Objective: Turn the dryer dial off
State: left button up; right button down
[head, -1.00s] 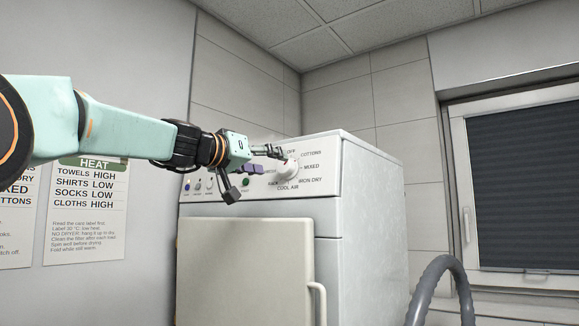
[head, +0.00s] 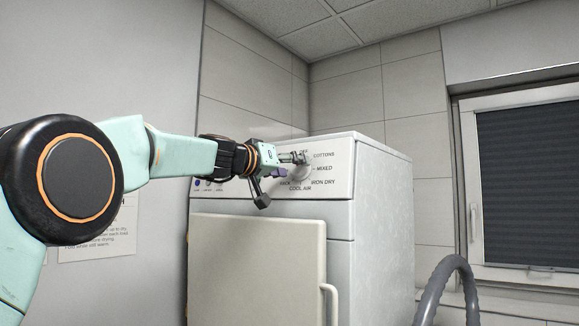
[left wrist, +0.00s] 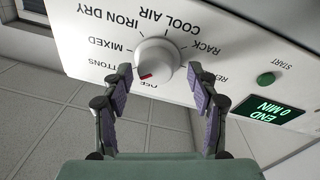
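The dryer dial (left wrist: 157,58) is a white round knob with a red mark, on the dryer's white front panel. In the left wrist view the panel appears upside down, and the red mark points to the lower left, close to the OFF label. My left gripper (left wrist: 160,73) is open, with one finger on each side of the dial's lower part. I cannot tell whether the fingers touch it. In the head view the left gripper (head: 297,157) overlaps the dial's upper part (head: 302,173), hiding the OFF label. My right gripper is out of view.
The dryer (head: 383,235) has a pale door (head: 255,262) with a handle below the panel. A green START button (left wrist: 266,79) and a display (left wrist: 269,112) reading END 0 MIN sit beside the dial. A grey hose (head: 450,285) curves at the lower right.

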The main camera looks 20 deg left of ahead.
pick_arm(q)
jog(key=shift+w+d+f, duration=0.1)
jog(key=shift+w+d, duration=0.15)
jog(key=shift+d, duration=0.2)
jog(key=c, duration=0.4)
jog(key=shift+s+a, duration=0.15)
jog(key=c, duration=0.6)
jog(key=shift+n, duration=0.4)
jog(key=shift+n+y+b, duration=0.3)
jog(key=shift+n, duration=0.4)
jog(key=n, duration=0.2)
jog(key=shift+r+n+t+y, duration=0.2)
jog(key=shift+n+t+y, duration=0.1)
jog(key=shift+n, duration=0.1)
jog(key=shift+r+n+y+p, duration=0.1)
jog(key=shift+n+y+p, duration=0.5)
jog(key=shift+n, duration=2)
